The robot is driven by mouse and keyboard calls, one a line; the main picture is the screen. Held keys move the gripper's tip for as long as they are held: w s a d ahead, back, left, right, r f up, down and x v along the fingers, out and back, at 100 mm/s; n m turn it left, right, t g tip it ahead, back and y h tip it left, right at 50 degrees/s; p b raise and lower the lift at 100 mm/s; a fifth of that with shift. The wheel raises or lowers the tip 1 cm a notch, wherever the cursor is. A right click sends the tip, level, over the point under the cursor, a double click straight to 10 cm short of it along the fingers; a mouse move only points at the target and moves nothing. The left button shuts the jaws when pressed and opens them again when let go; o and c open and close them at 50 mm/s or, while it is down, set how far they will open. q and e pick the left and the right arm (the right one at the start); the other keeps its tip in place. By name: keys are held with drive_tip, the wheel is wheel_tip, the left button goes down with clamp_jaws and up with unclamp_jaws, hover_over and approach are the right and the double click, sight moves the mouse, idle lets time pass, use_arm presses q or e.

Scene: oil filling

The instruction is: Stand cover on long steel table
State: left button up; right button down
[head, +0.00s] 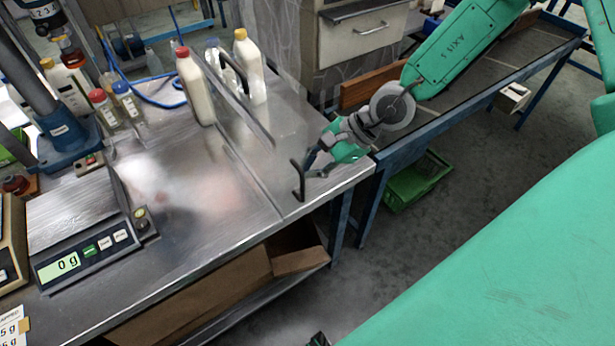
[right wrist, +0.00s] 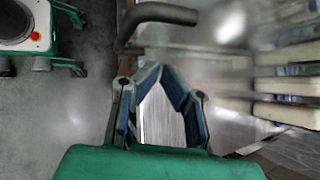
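A flat steel cover (head: 287,150) with two black handles appears to lie on the right end of the long steel table (head: 190,215); its edges are hard to make out. My right gripper (head: 312,160) is at the table's right end, just beside the nearer handle (head: 298,182). In the right wrist view a black handle (right wrist: 165,13) shows beyond the fingertips, apart from them in the picture. The fingers (right wrist: 164,70) slant toward each other, with no object visible in the gap below the tips. Whether the tips touch is unclear. My left gripper is not clearly in view.
A red-capped bottle (head: 195,90) and a yellow-capped bottle (head: 249,68) stand by the cover. A scale (head: 85,250) reading 0 g sits at the left. The table's middle is clear. A green crate (head: 418,180) is on the floor at the right.

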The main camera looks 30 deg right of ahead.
sight(307, 180)
wheel_tip(307, 180, down, 4)
drive_tip(key=shift+w+r, duration=0.1)
drive_tip(key=shift+r, duration=0.05)
drive_tip(key=c, duration=2.2)
unclamp_jaws()
drive_tip(key=o, duration=0.5)
